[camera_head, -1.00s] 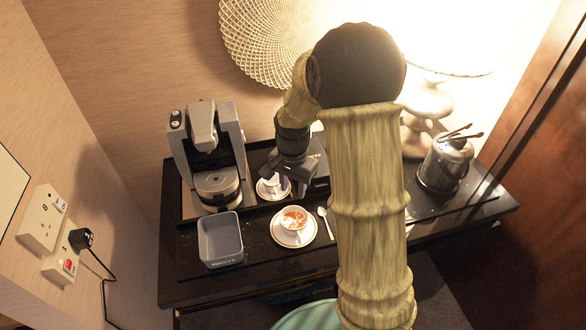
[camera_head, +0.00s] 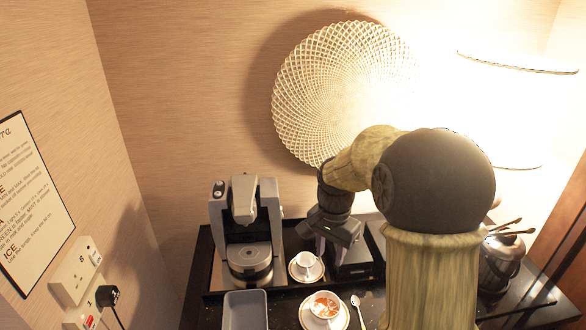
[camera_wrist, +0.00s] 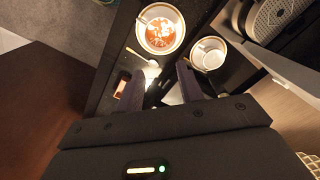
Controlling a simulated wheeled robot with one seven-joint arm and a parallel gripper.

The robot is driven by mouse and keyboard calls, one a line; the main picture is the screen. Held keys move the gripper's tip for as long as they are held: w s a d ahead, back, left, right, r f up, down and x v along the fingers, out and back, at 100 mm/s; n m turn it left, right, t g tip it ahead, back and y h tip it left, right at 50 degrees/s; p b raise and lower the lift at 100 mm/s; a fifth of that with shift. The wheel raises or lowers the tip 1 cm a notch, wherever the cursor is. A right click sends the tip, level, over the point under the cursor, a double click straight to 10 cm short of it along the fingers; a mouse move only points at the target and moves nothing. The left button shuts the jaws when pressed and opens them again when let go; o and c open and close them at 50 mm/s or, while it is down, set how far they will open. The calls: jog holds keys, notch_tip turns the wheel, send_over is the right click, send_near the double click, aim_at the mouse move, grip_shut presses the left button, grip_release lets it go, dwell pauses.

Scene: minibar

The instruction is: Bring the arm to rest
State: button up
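My gripper (camera_head: 322,243) hangs over the black counter, just right of and above the small white cup at the back. In the wrist view my gripper's two dark fingers (camera_wrist: 160,88) stand apart with nothing held between them. The empty white cup (camera_head: 306,261) stands on its saucer, and it also shows in the wrist view (camera_wrist: 208,58). My arm is bent and covers part of the counter's right side.
A coffee machine (camera_head: 243,225) stands left. In front are a grey bin (camera_head: 245,310), a cup of reddish drink (camera_head: 324,305) and a spoon (camera_head: 358,308). A metal pot (camera_head: 502,258) stands right. A woven disc (camera_head: 325,85) and a bright lamp are behind.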

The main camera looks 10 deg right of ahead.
jog(key=s+f+n+t, duration=0.2)
jog(key=s+f+n, duration=0.2)
jog(key=s+n, duration=0.5)
jog(key=s, duration=0.5)
jog(key=shift+d+t, duration=0.15)
jog(key=shift+t, duration=0.15)
